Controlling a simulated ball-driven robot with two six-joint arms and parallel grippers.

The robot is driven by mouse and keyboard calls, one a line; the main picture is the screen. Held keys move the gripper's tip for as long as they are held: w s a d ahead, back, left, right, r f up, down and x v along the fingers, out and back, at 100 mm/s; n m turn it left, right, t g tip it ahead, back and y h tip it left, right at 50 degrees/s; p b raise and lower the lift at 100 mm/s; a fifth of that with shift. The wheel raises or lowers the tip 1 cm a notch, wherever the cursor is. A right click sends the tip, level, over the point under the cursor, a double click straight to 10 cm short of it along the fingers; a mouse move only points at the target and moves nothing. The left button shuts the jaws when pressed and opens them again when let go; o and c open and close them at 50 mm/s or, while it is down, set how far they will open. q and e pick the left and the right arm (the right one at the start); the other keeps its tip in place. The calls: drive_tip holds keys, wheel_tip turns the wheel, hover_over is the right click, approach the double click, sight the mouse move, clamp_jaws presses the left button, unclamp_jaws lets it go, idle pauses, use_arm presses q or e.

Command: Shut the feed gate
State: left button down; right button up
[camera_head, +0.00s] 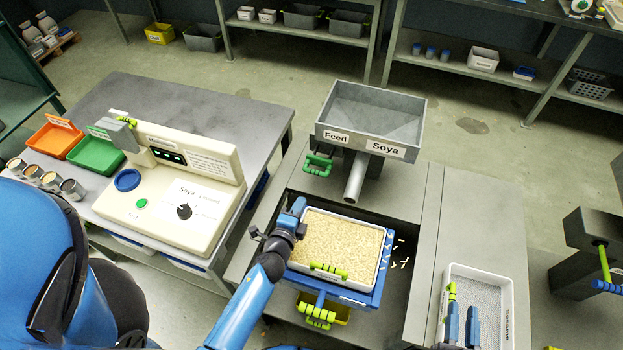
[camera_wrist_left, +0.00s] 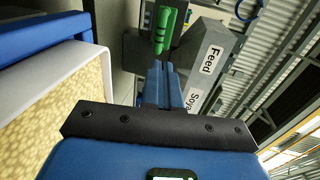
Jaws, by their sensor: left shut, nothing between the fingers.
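The feed gate's green handle (camera_head: 318,165) sits under the "Feed" label on the front of the grey hopper (camera_head: 372,148), left of its spout. In the left wrist view the green handle (camera_wrist_left: 165,28) is just beyond my fingertips. I cannot tell whether the fingers touch it. My left gripper (camera_head: 298,205) is shut and empty, in front of and below the handle, beside the left edge of the grain-filled tray. Its blue fingers (camera_wrist_left: 162,80) point toward the handle. The gate plate itself is hidden.
The white tray of pale grain (camera_head: 340,237) stands in a blue holder below the spout (camera_head: 355,180). A cream control panel (camera_head: 170,205) stands on the left table. The white Sesame tray (camera_head: 507,300) is at the lower right. Loose pieces lie right of the grain tray.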

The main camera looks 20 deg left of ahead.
use_arm(q)
drive_tip(key=b, duration=0.1)
approach(319, 162)
drive_tip(key=w+f, duration=0.2)
drive_tip(key=shift+d, duration=0.15)
drive_tip(key=shift+r, duration=0.1)
drive_tip(key=w+b, duration=0.1)
drive_tip(key=w, duration=0.3)
drive_tip(key=shift+w+d, duration=0.1)
drive_tip(key=shift+w, duration=0.4)
drive_tip(key=shift+r, duration=0.2)
drive_tip(key=shift+r, duration=0.1)
